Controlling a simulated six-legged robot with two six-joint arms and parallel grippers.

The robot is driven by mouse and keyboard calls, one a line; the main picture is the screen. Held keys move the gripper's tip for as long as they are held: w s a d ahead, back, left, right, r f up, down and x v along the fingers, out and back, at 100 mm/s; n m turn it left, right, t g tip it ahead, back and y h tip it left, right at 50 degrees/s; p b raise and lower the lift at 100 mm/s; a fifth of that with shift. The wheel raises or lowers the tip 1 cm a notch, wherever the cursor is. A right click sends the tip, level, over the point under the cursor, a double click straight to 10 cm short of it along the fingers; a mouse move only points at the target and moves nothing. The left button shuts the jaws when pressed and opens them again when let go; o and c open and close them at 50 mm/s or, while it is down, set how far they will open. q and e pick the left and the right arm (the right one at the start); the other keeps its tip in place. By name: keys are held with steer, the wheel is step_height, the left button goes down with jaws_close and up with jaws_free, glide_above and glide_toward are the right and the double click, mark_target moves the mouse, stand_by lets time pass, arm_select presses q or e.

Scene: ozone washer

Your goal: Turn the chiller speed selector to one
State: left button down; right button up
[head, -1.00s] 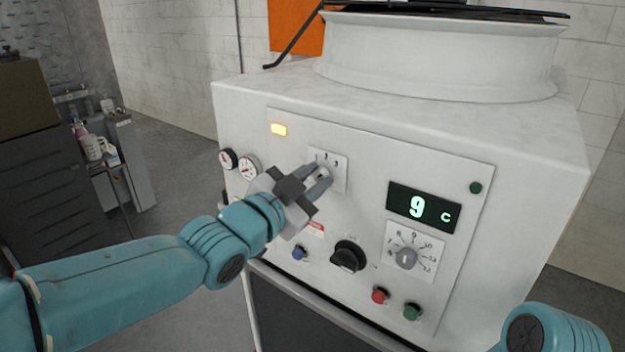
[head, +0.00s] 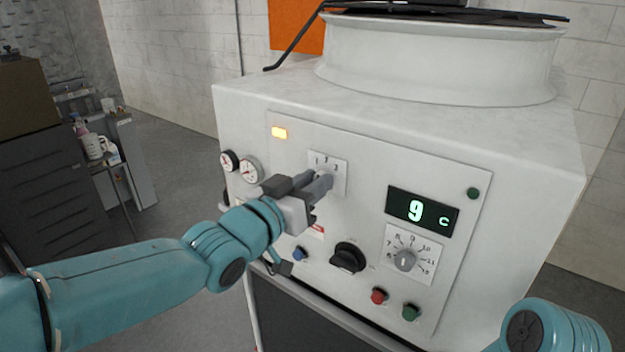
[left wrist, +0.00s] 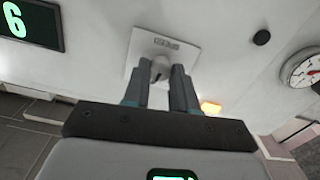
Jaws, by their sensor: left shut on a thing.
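The chiller speed selector sits on a white square plate (head: 341,170) marked 1, 2, 3 on the front of the white machine. My left gripper (head: 321,182) reaches it from the left and is shut on the selector knob, which its fingers mostly hide in the head view. In the left wrist view the plate (left wrist: 138,52) is behind the fingers (left wrist: 168,72), and the grey knob (left wrist: 160,67) shows between them. I cannot tell which number the knob points to. My right gripper is out of view; only part of my right arm shows at the lower right.
Two gauges (head: 247,170) and a lit amber lamp (head: 279,133) are left of the plate. A green display (head: 423,211) reading 9 C, a numbered dial (head: 404,261), a black knob (head: 348,258) and red (head: 379,296) and green (head: 411,312) buttons are nearby.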

arm_select(q)
steer(key=n+p, duration=0.2)
steer(key=n, duration=0.8)
steer(key=shift+f, duration=0.1)
steer(key=shift+n, duration=0.4)
steer(key=c, duration=0.9)
jaws_free()
steer(key=shift+p, duration=0.3)
